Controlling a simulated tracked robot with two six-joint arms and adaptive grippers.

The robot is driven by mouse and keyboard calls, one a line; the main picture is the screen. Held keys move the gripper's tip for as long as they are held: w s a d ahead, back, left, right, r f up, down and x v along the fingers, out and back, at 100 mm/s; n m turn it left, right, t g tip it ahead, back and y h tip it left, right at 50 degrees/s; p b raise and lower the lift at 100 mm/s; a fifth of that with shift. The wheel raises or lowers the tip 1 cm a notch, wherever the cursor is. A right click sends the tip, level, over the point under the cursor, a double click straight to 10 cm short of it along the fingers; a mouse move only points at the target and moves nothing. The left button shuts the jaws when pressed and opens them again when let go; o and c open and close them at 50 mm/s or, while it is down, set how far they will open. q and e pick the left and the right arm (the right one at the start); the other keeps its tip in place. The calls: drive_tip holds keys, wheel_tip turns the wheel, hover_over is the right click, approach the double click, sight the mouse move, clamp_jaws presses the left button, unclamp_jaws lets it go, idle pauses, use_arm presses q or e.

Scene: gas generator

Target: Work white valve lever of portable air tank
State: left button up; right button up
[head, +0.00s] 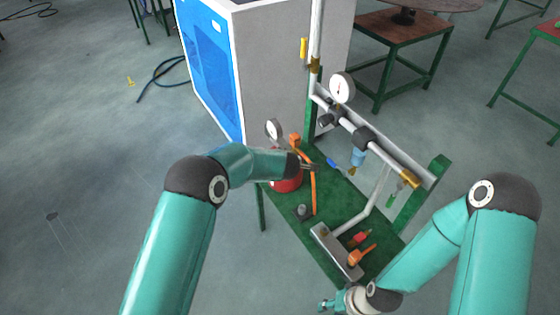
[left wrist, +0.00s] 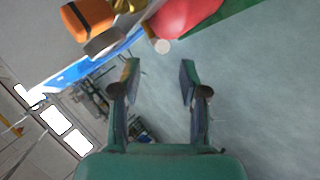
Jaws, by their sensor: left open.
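The red air tank (head: 287,184) stands on the green bench, partly hidden behind my left arm. Its round gauge (head: 273,129) rises beside it. My left gripper (head: 314,168) is at the tank's right side in the head view. In the left wrist view my left gripper (left wrist: 158,75) is open, with nothing between its fingers. The red tank (left wrist: 185,15) is beyond the fingertips at the top edge. A small pale round piece (left wrist: 162,46) shows beside it; I cannot tell whether it is the white lever. My right gripper (head: 333,303) is low at the bench's front, its opening unclear.
An orange hose (head: 313,190) runs down beside the left gripper. A pipe with a gauge (head: 342,87) and black fittings crosses the bench's back right. A grey-and-blue cabinet (head: 268,70) stands behind. Orange-handled tools (head: 362,254) lie near the front. Open floor is at left.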

use_arm(q)
drive_tip(key=shift+v, duration=2.15)
